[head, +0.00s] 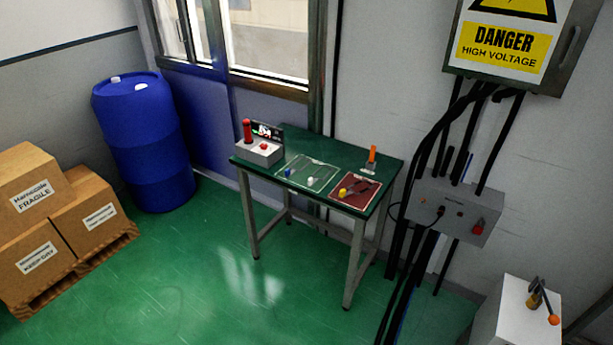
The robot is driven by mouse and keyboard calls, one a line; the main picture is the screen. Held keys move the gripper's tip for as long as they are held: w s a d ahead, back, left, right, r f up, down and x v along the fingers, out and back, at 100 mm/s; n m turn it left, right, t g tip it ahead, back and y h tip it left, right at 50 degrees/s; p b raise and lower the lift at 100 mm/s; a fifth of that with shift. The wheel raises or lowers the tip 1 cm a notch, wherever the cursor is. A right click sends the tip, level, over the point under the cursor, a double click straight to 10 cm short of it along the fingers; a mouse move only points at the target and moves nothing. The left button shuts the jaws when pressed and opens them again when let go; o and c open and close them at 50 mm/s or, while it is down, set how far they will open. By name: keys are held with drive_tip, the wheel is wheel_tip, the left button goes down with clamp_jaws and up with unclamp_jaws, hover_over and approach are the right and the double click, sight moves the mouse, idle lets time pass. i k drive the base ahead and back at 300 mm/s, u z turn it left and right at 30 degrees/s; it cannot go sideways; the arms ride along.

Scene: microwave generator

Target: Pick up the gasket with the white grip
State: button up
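A green table (375,160) stands under the window, by the wall. On it lies a grey-green mat (322,168) with a pale border. A small white piece (310,181), seemingly the white grip, is near the mat's front edge. The gasket's own outline is too small to make out. A small blue piece (287,172) lies at the left of the same mat. My gripper is not in view.
A red mat (352,198) holds a yellow piece (343,192) and dark tools. A grey box (260,152) with red parts and an orange-handled item (372,158) stand on the table. Cables and an electrical box (455,208) are right. Green floor (190,265) in front is clear.

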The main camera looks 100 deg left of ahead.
sight(312, 181)
drive_tip(key=u, duration=2.4)
drive_tip(key=i, duration=2.2)
drive_tip(key=u, duration=3.3)
